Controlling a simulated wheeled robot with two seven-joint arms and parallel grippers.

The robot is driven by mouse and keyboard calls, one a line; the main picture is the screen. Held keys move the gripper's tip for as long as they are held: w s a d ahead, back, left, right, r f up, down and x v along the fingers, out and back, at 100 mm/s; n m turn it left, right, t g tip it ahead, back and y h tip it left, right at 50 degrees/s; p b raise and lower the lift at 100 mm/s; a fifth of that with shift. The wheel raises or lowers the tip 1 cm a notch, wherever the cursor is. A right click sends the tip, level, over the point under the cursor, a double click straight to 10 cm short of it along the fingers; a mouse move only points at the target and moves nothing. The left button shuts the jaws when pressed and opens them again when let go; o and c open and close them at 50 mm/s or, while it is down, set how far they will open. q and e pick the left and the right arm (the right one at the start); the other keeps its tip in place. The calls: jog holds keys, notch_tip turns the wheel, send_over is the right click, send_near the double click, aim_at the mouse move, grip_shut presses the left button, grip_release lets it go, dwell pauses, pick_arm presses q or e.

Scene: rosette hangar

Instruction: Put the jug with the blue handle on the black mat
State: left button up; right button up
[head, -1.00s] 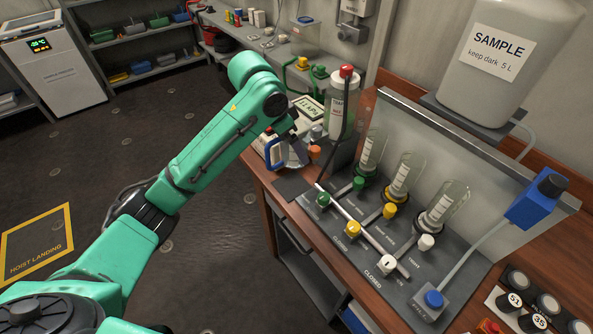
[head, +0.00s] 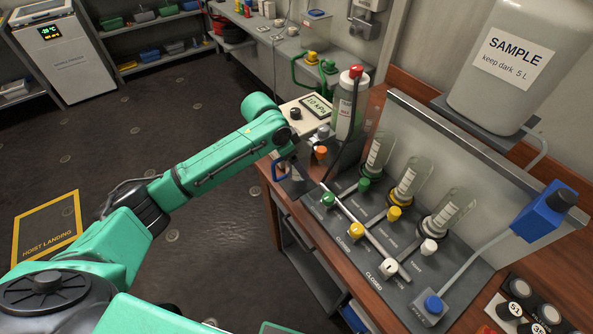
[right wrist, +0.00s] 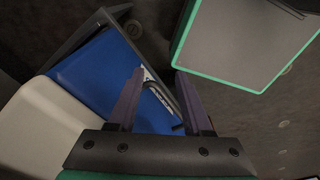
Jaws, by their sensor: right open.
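The jug with the blue handle (head: 280,172) is near the bench's front left edge in the head view. Its blue handle shows, but my arm hides most of its body. My left gripper (head: 289,157) is at the jug and appears shut on it; its fingertips are mostly hidden. The black mat (head: 300,190) lies at the bench edge, partly covered from view by the jug. I cannot tell whether the jug touches the mat. My right gripper (right wrist: 160,78) is open and empty in the right wrist view.
The valve panel (head: 375,225) is to the right. In the right wrist view, a blue object (right wrist: 105,80) lies beyond the fingers.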

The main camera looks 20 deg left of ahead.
aim_at(296, 173)
pick_arm(q)
notch_tip(296, 173, down, 4)
jog(key=shift+f+p, duration=0.15)
jog(key=shift+p, duration=0.15)
jog(key=shift+f, duration=0.35)
jog(key=o, duration=1.1)
jog(key=b+v, duration=0.1)
jog(key=v, duration=1.1)
